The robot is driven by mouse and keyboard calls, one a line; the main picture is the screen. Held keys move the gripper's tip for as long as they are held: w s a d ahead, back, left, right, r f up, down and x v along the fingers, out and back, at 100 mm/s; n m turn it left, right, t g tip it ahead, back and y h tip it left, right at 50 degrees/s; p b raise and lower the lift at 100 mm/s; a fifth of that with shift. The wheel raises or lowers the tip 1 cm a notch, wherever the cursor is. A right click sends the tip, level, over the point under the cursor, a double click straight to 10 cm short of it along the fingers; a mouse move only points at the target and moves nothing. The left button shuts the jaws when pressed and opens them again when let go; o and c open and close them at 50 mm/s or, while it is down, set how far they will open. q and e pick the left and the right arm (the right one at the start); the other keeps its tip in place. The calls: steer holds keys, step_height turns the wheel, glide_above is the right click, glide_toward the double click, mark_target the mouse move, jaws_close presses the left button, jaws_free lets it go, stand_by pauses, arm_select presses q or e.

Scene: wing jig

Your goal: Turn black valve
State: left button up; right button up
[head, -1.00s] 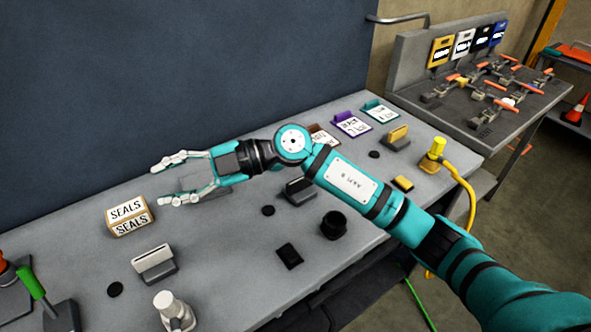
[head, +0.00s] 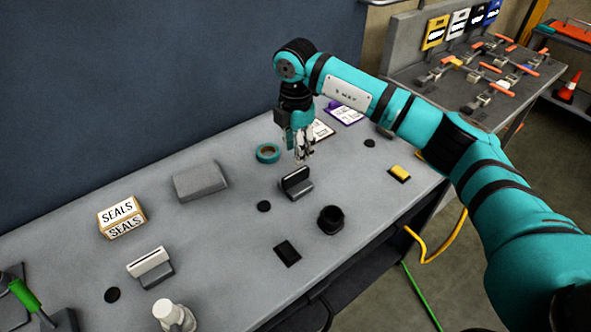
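Several small valves with orange handles (head: 501,67) sit on the grey stand at the back right. A black sign (head: 486,24) stands behind them, between a white and a blue sign. I cannot tell which valve is the black one. My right gripper (head: 304,158) points down above the bench, well left of the valves. Its fingertips are just above and behind a black slotted block (head: 297,184), and I cannot tell whether they touch it. The fingers are seen edge-on and their opening is unclear. My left gripper is out of view.
The bench (head: 220,245) holds a SEALS box (head: 122,217), a grey box (head: 200,181), a teal tape roll (head: 268,153), a black ring (head: 331,219) and a white slotted block (head: 150,262). My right arm crosses in front of the stand. A yellow hose (head: 440,250) hangs off the bench's right edge.

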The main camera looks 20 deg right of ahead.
mark_target(296, 173)
step_height(296, 173, down, 10)
steer(key=shift+r+p, duration=0.25)
steer(key=shift+p, duration=0.75)
steer(key=shift+a, duration=0.1)
steer(key=shift+c, duration=0.5)
jaws_close()
